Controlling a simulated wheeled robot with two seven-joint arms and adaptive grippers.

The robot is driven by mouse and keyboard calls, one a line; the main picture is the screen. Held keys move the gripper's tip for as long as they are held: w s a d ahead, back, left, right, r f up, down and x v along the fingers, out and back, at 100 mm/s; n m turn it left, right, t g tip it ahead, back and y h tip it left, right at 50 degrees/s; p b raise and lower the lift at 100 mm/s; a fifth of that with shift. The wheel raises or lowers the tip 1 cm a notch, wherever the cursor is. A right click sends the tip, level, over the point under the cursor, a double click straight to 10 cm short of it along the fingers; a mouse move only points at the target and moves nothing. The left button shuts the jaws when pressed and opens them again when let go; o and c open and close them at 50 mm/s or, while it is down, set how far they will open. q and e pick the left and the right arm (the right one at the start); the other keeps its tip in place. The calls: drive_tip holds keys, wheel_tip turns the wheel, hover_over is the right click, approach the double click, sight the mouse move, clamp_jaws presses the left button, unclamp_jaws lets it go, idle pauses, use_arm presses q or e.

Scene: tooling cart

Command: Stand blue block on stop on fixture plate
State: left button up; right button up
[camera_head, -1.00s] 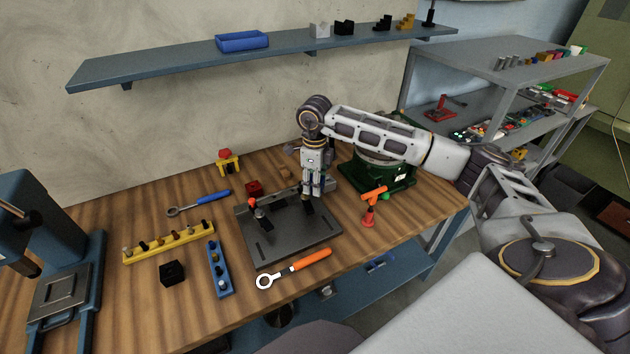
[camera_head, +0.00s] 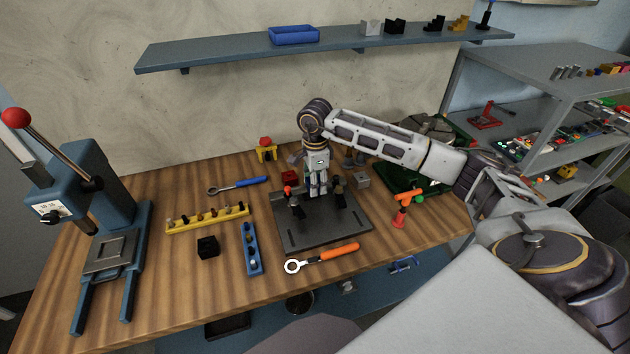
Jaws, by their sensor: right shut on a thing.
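The dark grey fixture plate (camera_head: 322,233) lies on the wooden bench. Dark upright parts stand on it, one with a red top (camera_head: 288,191) left of the gripper. Another black part (camera_head: 338,187) is just right of the fingers. I cannot tell which is the stop. My right gripper (camera_head: 318,193) points down over the back half of the plate. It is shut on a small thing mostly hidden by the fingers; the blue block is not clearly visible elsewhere. I cannot tell whether the held thing touches the plate. My left gripper is out of view.
An orange-handled wrench (camera_head: 325,258) lies at the plate's front edge. A blue peg strip (camera_head: 252,250), a black block (camera_head: 207,247) and a yellow strip (camera_head: 205,220) are left. A red-and-orange tool (camera_head: 401,217) stands right. A press (camera_head: 75,190) occupies the far left.

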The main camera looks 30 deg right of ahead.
drive_tip(key=shift+f, duration=0.2)
idle(0.4)
drive_tip(key=b, duration=0.2)
hover_over(315, 206)
drive_tip(key=shift+w+d+f, duration=0.1)
drive_tip(key=shift+f, duration=2.1)
drive_tip(key=shift+f+b, duration=0.1)
drive_tip(key=shift+b, duration=0.4)
drive_tip(key=shift+f+b, duration=1.15)
idle(3.3)
